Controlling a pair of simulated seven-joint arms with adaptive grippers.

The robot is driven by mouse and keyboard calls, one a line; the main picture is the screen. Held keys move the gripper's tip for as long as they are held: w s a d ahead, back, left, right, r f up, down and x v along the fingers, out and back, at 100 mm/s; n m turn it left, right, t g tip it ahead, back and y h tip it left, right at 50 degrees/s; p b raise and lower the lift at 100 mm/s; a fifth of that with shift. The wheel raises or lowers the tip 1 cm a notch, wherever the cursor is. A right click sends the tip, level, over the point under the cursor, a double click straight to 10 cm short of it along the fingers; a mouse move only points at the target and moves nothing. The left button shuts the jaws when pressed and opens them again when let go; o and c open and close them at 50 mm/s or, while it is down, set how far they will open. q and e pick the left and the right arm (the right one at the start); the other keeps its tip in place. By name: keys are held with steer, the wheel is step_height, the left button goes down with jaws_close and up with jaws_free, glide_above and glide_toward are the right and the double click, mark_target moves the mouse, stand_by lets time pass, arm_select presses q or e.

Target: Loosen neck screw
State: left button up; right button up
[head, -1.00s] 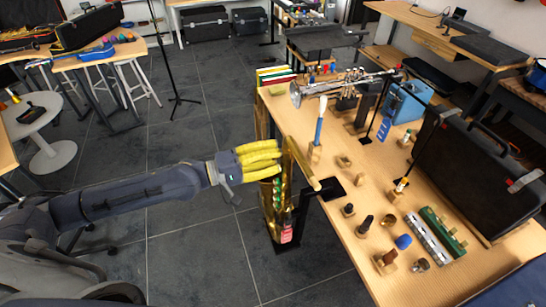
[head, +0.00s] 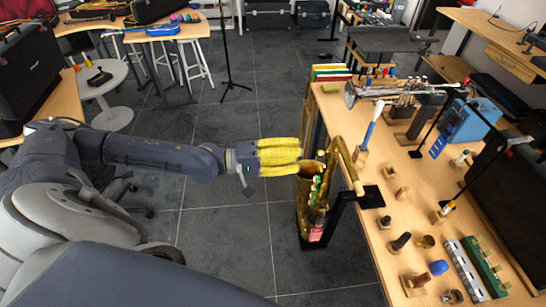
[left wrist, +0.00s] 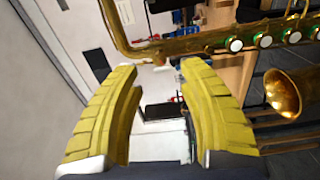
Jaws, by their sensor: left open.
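A brass saxophone (head: 312,200) stands upright on a black stand at the left edge of the wooden table, its curved neck at the top near the table edge. It also shows in the left wrist view (left wrist: 200,44), lying across the top, with its bell (left wrist: 283,92) at the right. My left gripper (head: 300,156), with yellow ribbed fingers, is just left of the saxophone's upper body in the head view. In the left wrist view its fingers (left wrist: 158,85) are spread with nothing between them. The neck screw is too small to make out. My right gripper is not in view.
The wooden table (head: 385,262) holds a silver trumpet (head: 395,92), a blue case (head: 470,120), several mouthpieces and small parts. A black stand arm (head: 345,195) supports the saxophone. Open floor (head: 220,225) lies left of the table.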

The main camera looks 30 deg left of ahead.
arm_select(q)
steer(key=shift+v, duration=2.75)
steer(key=shift+n+y, duration=0.4)
steer(key=shift+n, duration=0.2)
steer(key=s+f, duration=0.2)
steer(key=f, duration=0.1)
steer(key=s+f, duration=0.1)
steer(key=shift+s+a+f, duration=0.25)
steer(key=shift+s+f, duration=0.05)
steer(key=shift+f, duration=0.05)
steer(key=m, duration=2.3)
glide_toward(320, 154)
steer(key=shift+h, duration=0.4)
steer(key=shift+w+a+f+x, duration=0.15)
steer(key=shift+f+x, duration=0.1)
steer(key=shift+x, duration=1.45)
steer(key=shift+w+a+f+x, duration=0.1)
steer(key=shift+f+x, duration=0.15)
steer(key=shift+x, duration=1.45)
steer(key=shift+w+a+f+x, duration=0.15)
steer(key=shift+f+x, duration=0.1)
steer(key=shift+x, duration=1.45)
